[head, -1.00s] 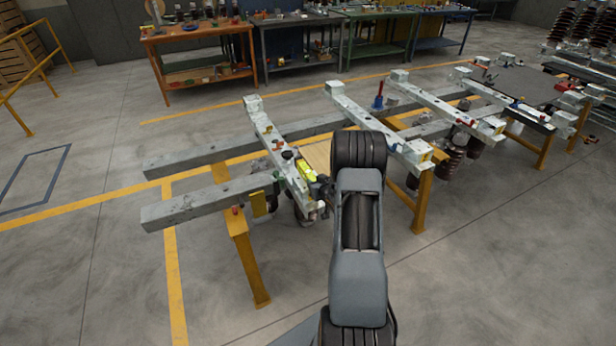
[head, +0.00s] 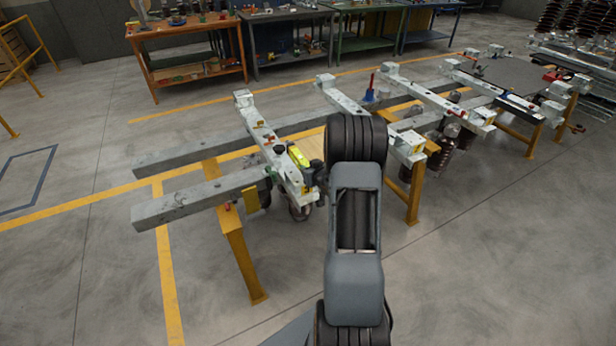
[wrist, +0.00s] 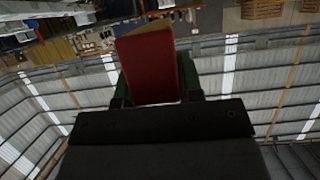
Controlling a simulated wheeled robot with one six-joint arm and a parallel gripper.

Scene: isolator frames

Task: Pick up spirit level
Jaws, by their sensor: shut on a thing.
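The spirit level (head: 299,157) shows in the head view as a short bright yellow-green bar beside the near end of the nearest pale crossbeam. My gripper (head: 317,174) is dark, right next to it, and partly hidden by my arm. In the wrist view a block with a red face (wrist: 150,72) and a tan-yellow edge sits between the green fingers of my gripper (wrist: 157,88). I take it to be the spirit level, with the fingers shut on it. Whether it touches the crossbeam, I cannot tell.
The nearest crossbeam (head: 262,135) lies across two long grey beams (head: 190,198) on yellow trestles (head: 238,250). More crossbeams, a blue stand with a red top (head: 370,92) and brown insulators are to the right. Workbenches (head: 190,62) stand behind.

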